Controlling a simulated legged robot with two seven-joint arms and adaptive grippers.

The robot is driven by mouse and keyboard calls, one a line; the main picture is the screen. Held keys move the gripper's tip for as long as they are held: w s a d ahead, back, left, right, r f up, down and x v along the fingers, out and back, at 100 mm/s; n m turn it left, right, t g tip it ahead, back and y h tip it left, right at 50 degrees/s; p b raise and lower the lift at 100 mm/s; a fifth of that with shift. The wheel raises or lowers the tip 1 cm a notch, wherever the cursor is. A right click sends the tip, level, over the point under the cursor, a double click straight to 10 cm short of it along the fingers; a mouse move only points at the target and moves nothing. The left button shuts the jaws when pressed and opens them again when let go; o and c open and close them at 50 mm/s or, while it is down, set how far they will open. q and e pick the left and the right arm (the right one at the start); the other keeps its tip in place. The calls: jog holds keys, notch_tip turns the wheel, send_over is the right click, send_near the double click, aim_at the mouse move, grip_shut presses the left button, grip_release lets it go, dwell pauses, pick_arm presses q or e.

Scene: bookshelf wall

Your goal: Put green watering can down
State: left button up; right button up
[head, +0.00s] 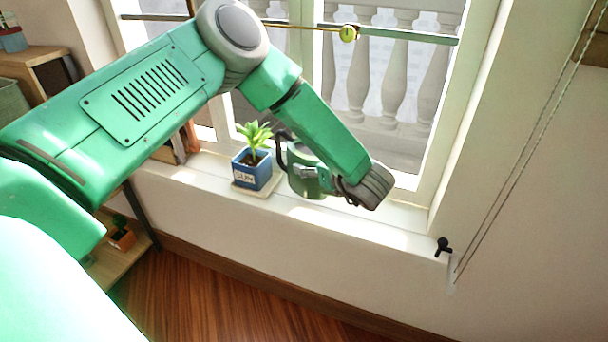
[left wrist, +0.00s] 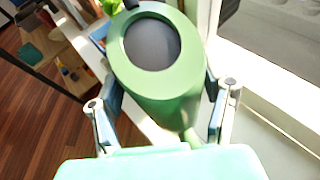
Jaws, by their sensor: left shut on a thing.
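The green watering can (head: 305,180) is at the window sill, just right of the blue plant pot. Its dark handle stands on the left side, towards the plant. It looks upright, at or just above the sill; I cannot tell if its base touches. My left gripper (head: 366,188) reaches down from the upper left and is shut on the can from the right. In the left wrist view the fingers (left wrist: 158,78) lie on both sides of the can (left wrist: 185,92), whose round dark opening faces the camera. My right gripper is not in view.
A blue pot (head: 252,172) with a green plant stands on a small coaster on the white sill (head: 390,218). The sill is clear to the right of the gripper. The window (head: 412,160) is close behind. A wooden shelf (head: 122,262) is at the lower left.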

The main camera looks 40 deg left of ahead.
aim_at(313, 179)
pick_arm(q)
jog(key=shift+a+f, duration=0.3)
jog(key=shift+f, duration=0.65)
notch_tip(313, 179, down, 3)
jog(key=shift+d+r+b, duration=0.1)
jog(key=shift+b, duration=0.35)
jog(key=shift+d, duration=0.1)
jog(key=o, duration=1)
jog(key=shift+o, duration=1.4)
